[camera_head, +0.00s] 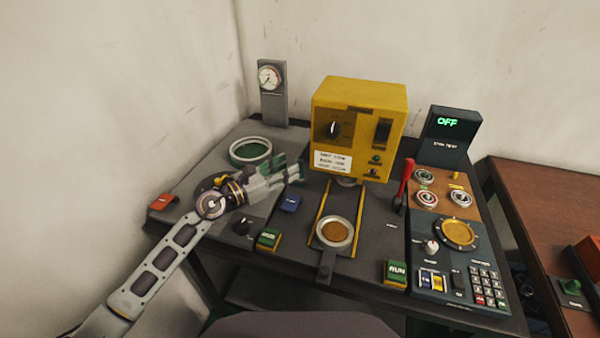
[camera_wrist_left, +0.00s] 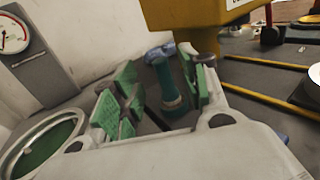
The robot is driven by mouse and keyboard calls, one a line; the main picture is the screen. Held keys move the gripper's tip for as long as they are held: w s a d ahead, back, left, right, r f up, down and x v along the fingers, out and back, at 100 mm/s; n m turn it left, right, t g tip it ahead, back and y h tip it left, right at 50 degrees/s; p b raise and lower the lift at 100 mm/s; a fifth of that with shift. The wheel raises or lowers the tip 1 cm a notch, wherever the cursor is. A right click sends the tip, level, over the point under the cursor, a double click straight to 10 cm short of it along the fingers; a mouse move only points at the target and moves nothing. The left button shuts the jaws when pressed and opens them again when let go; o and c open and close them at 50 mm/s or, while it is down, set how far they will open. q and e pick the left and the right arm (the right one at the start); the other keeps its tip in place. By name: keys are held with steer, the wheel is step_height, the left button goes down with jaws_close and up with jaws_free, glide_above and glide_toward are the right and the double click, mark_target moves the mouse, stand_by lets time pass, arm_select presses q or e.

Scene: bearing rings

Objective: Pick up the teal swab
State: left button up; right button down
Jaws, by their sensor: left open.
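The teal swab (camera_wrist_left: 167,82) shows in the left wrist view as a teal, stick-like piece with a blue-grey part at its far end. It lies between the green-padded fingers of my left gripper (camera_wrist_left: 160,100). The fingers are apart, with the right finger close beside the swab; I cannot tell whether they touch. In the head view my left gripper (camera_head: 289,177) is over the left part of the bench, between the green-floored ring tray and the yellow machine. I cannot make out the swab there; the gripper seems to hide it. My right gripper is not in view.
The yellow machine (camera_head: 356,118) stands just right of the gripper, with yellow rails (camera_head: 322,207) in front. The round tray (camera_head: 250,151) and gauge post (camera_head: 273,95) are behind and left. A blue block (camera_head: 290,203) sits near the gripper. The control panel (camera_head: 452,272) is at right.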

mark_target(300, 160)
arm_select(q)
steer(key=shift+w+d, duration=0.1)
steer(key=shift+d, duration=0.1)
steer(key=shift+w+d, duration=0.1)
steer(key=shift+x, duration=2.45)
jaws_close()
